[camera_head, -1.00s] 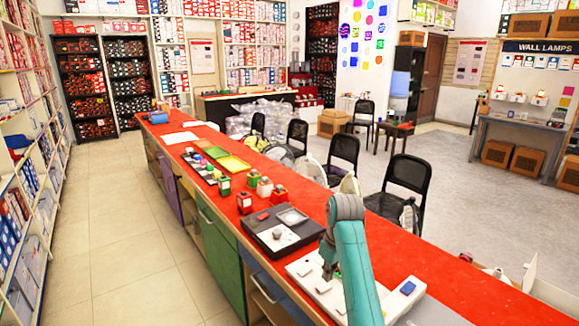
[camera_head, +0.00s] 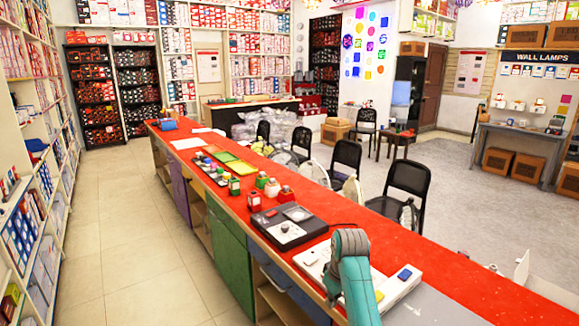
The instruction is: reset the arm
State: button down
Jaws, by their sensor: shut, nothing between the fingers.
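My teal arm (camera_head: 352,275) rises from the bottom edge over the near part of the red counter (camera_head: 400,240). My gripper (camera_head: 331,293) shows only in part at the left of the arm, above a white panel with switches (camera_head: 398,287). It is shut and holds nothing. The arm's wrist and upper link hide most of it and part of the panel.
A black tray with switch parts (camera_head: 289,227) lies on the counter beyond the arm. Several small red, white and green items (camera_head: 263,182) stand farther along. Black chairs (camera_head: 407,182) line the right side. The tiled aisle (camera_head: 130,240) at left is clear.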

jog(key=s+d+f+m+t, duration=0.1)
jog(key=s+f+t, duration=0.1)
jog(key=s+f, duration=0.6)
jog(key=s+d+f+m+t, duration=0.1)
jog(key=s+f, duration=0.3)
jog(key=f, duration=0.8)
jog(key=s+d+f+m+t, duration=0.1)
jog(key=s+f+t, duration=0.15)
jog(key=s, duration=0.65)
jog(key=s+d+f+m+t, duration=0.1)
jog(key=s+d+f, duration=0.15)
jog(key=s, duration=0.55)
jog(key=s+r+m+t, duration=0.1)
jog(key=s+r, duration=0.2)
jog(key=s, duration=0.6)
jog(key=s+r+t, duration=0.2)
jog(key=s+r, duration=0.1)
jog(key=s, duration=0.6)
jog(key=s+r+m+t, duration=0.1)
jog(key=s+r, duration=0.5)
jog(key=r, duration=0.3)
jog(key=s+d+r+t+h, duration=0.1)
jog(key=s+r+t, duration=0.1)
jog(key=s+r, duration=0.5)
jog(key=shift+r+m, duration=0.4)
jog(key=shift+r, duration=0.45)
